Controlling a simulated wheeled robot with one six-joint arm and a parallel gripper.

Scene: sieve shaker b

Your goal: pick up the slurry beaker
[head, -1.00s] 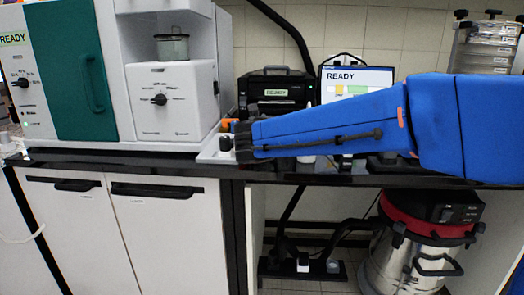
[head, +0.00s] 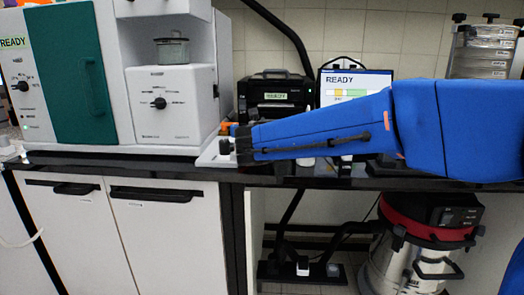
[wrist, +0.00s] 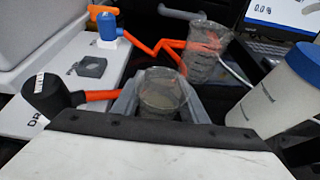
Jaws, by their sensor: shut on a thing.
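A clear beaker (wrist: 163,88) with dull grey-brown content low inside stands upright in the middle of the wrist view. It looks like the slurry beaker; no label on it can be read. My gripper (wrist: 161,98) has grey jaws on both sides of the beaker and is shut on it. Whether its base is clear of the surface cannot be told. In the head view my blue arm reaches left over the bench, and the gripper and held beaker cannot be made out there.
A second clear vessel (wrist: 208,45) stands behind. A white bottle with a blue lid (wrist: 282,92) is close on the right. A black knob with an orange tube (wrist: 45,97) is close on the left.

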